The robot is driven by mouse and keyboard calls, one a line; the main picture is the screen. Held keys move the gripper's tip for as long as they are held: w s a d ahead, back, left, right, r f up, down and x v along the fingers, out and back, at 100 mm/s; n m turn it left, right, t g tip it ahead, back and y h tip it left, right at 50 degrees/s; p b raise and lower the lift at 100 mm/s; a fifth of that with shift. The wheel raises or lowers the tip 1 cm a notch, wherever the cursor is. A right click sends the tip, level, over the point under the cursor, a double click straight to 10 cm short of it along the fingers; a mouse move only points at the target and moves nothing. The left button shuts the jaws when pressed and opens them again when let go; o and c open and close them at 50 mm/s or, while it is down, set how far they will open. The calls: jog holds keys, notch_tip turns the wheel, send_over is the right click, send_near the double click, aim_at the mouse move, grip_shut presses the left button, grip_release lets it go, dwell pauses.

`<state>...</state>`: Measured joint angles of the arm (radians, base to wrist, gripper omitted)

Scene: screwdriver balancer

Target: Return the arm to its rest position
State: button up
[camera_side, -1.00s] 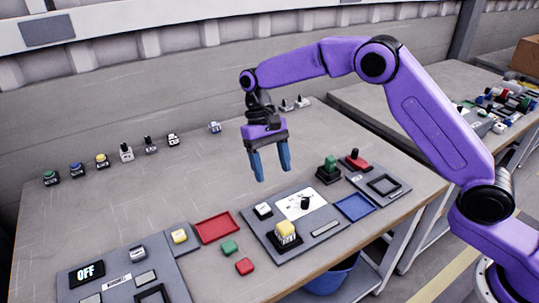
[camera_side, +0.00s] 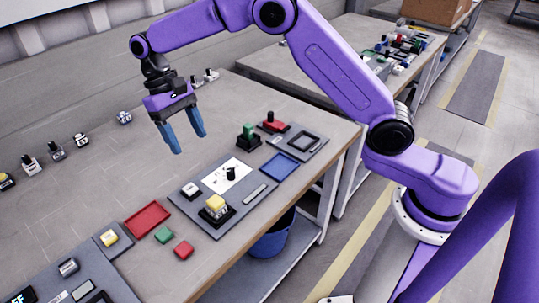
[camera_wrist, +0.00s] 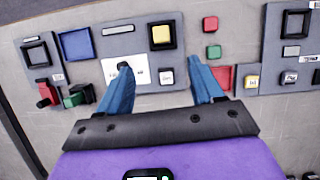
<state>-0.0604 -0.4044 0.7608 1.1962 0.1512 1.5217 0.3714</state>
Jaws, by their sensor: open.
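My gripper (camera_side: 187,143) hangs above the table, fingers pointing down, behind the middle control panel in the side view. Its two blue fingers are apart with nothing between them. In the wrist view my gripper (camera_wrist: 161,72) also shows spread blue fingers, with the grey middle panel (camera_wrist: 178,48) beyond them. My arm is bent, raised at the elbow and reaching out over the table from its base on the right.
The table (camera_side: 110,185) carries a red tray (camera_side: 147,217), a blue tray (camera_side: 280,166), a yellow button (camera_side: 215,204), green (camera_side: 164,235) and red (camera_side: 184,250) blocks, and a red-topped switch (camera_side: 272,122). Several small switches line the back. A blue bin (camera_side: 272,238) stands below.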

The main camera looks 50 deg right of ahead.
jog(key=s+d+n+t, duration=0.1)
jog(key=s+d+n, duration=0.3)
jog(key=s, duration=0.7)
jog(key=s+d+r+n+t, duration=0.1)
jog(key=s+d+n+t, duration=0.1)
jog(key=s+d+n, duration=0.2)
jog(key=s+d+r+n+t, duration=0.1)
jog(key=s+d+n, duration=0.3)
jog(key=s, duration=1.3)
jog(key=d, duration=0.4)
jog(key=shift+s+d+y, duration=0.3)
jog(key=shift+s+d, duration=0.05)
